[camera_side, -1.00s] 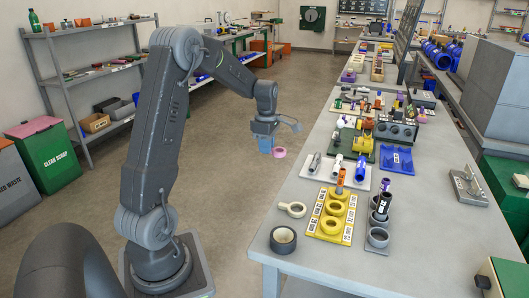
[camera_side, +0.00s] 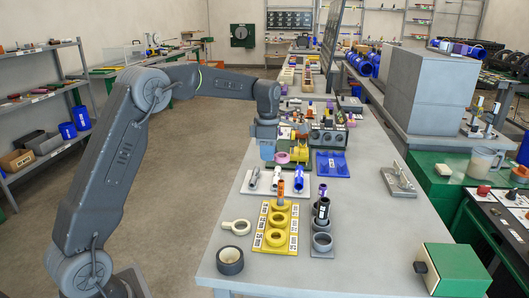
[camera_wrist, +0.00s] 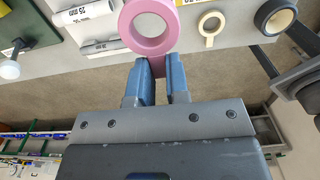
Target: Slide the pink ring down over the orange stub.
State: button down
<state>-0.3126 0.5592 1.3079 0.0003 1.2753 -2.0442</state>
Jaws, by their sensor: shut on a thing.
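The pink ring (camera_side: 282,158) is held by its tab in my gripper (camera_side: 268,157), above the table's left side. In the wrist view the ring (camera_wrist: 148,47) lies just beyond the fingertips of my gripper (camera_wrist: 157,66), with the pink tab pinched between the blue fingers. Its hole faces the wrist camera. The orange stub (camera_side: 280,190) stands upright at the far end of the yellow plate (camera_side: 264,243), with a yellow ring around its foot. The held ring is apart from the stub, beyond it in the side view. The stub is not visible in the wrist view.
A white tray with grey and blue pipes (camera_side: 299,178) lies between ring and stub. A black pipe (camera_side: 322,211) stands right of the stub. A black tape roll (camera_side: 230,260) and a cream ring with handle (camera_side: 236,226) lie left.

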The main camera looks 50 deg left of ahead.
jog(key=shift+f, duration=0.1)
jog(key=shift+f, duration=2.7)
jog(key=shift+f, duration=1.7)
jog(key=c, duration=1)
grip_release()
jog(key=shift+c, duration=0.2)
